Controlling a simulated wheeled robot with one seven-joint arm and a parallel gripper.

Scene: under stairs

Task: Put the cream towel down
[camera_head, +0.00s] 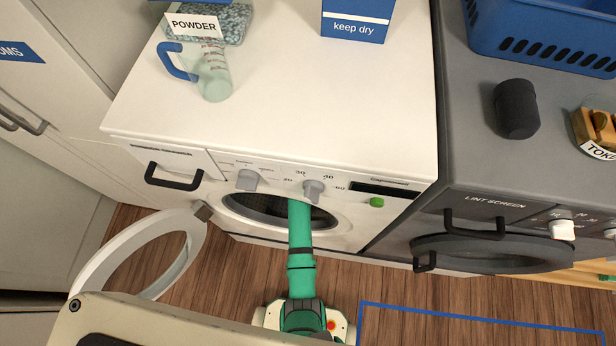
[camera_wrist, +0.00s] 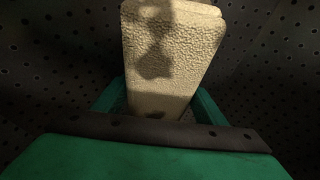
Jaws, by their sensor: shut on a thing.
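The cream towel (camera_wrist: 185,45) is a folded, textured block in the wrist view. It stands out ahead of my gripper (camera_wrist: 160,105), whose green fingers are on both sides of its near end. My gripper is shut on it. Dark perforated drum wall (camera_wrist: 60,50) surrounds them. In the head view my green arm reaches through the open front of the white washer (camera_head: 280,212), so my gripper and the towel are hidden there. I cannot tell whether the towel touches the drum.
The washer's round door (camera_head: 190,258) stands open to the left. A grey dryer (camera_head: 470,120) with its door shut is at the right. A measuring cup (camera_head: 214,78), a powder tub (camera_head: 215,20) and a blue box (camera_head: 356,20) stand on the washer.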

